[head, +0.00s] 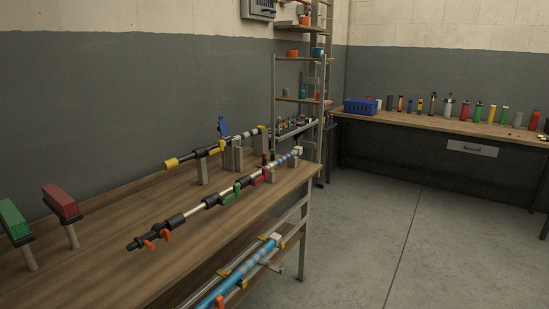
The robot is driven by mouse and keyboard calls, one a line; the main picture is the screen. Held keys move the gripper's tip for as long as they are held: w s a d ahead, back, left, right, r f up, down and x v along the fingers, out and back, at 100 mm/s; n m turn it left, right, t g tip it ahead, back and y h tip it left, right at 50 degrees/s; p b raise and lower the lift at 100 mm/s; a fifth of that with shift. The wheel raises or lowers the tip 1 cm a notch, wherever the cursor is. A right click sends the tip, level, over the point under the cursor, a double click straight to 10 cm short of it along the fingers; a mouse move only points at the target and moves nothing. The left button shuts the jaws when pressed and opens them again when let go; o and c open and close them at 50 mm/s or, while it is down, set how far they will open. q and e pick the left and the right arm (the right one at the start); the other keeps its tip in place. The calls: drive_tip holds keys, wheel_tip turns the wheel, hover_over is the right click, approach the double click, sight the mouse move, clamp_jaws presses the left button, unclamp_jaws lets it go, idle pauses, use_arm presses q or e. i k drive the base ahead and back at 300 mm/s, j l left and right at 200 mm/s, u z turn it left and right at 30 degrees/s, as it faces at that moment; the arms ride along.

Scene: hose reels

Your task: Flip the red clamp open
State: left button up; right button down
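A long rod assembly lies along the wooden workbench (110,262), with black sleeves and several coloured fittings. A small red part (258,179), which looks like the red clamp, sits on this rod toward its far end, just beyond a green clamp (231,193). It is too small to tell how its lever stands. Two orange levers (166,235) are at the rod's near end. A second rod behind it has a yellow end (171,164) and a raised blue lever (223,127). Neither of my grippers shows in the head view.
Red (61,200) and green (14,220) blocks stand on posts at the bench's left. A blue tube (238,272) lies on the lower shelf. A metal rack (275,100) stands behind. Another bench (420,121) holds several bottles and a blue basket (360,106). The floor at right is clear.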

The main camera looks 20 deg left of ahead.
sight(264, 170)
drive_tip(key=i+u, duration=0.4)
drive_tip(key=i+l+u, duration=0.1)
drive_tip(key=i+u, duration=0.3)
drive_tip(key=i+l+u, duration=0.2)
drive_tip(key=i+u, duration=0.15)
drive_tip(key=i+l+u, duration=0.9)
